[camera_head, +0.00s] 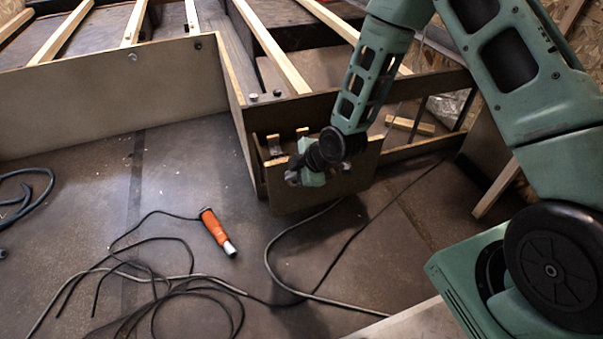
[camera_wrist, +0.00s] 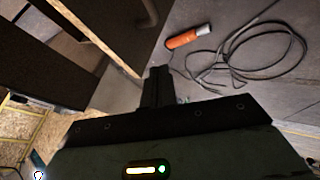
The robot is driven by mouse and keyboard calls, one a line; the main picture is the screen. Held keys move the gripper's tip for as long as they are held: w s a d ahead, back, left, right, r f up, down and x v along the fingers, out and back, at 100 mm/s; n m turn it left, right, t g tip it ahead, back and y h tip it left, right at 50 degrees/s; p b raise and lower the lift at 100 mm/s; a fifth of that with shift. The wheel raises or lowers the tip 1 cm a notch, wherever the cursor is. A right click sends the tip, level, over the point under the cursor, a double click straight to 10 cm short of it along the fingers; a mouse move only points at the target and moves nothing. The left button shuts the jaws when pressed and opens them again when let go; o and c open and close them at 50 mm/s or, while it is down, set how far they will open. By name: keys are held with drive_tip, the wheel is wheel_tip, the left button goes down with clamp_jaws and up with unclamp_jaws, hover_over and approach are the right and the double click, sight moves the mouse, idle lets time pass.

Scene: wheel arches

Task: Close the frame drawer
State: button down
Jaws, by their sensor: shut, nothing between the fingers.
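The frame drawer (camera_head: 325,193) is a dark brown box with pale top edges, in the wooden frame in the middle of the head view. Its front stands out from the frame, with a gap behind it, so it is partly open. My gripper (camera_head: 292,177) is at the left part of the drawer front and hides some of it. I cannot tell whether it touches the board. In the wrist view my gripper (camera_wrist: 157,72) has its dark fingers together and nothing between them. Dark boards with a pale edge show at upper left there; which is the drawer is unclear.
The wooden frame (camera_head: 170,75) with pale slats fills the back. An orange-handled tool (camera_head: 214,227) with a dark cable lies on the floor, also in the wrist view (camera_wrist: 188,37). Loose cable coils (camera_head: 180,300) spread across the front.

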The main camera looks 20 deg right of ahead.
sight(276, 172)
drive_tip(key=shift+w+a+f+b, duration=0.15)
drive_tip(key=shift+w+f+b, duration=0.2)
drive_tip(key=shift+w, duration=0.5)
drive_tip(key=shift+w+a+f+b, duration=0.15)
drive_tip(key=shift+w+b, duration=0.25)
drive_tip(key=shift+w, duration=0.4)
drive_tip(key=shift+w+a+f+b, duration=0.1)
drive_tip(key=shift+w+f+b, duration=0.25)
drive_tip(key=shift+w, duration=0.5)
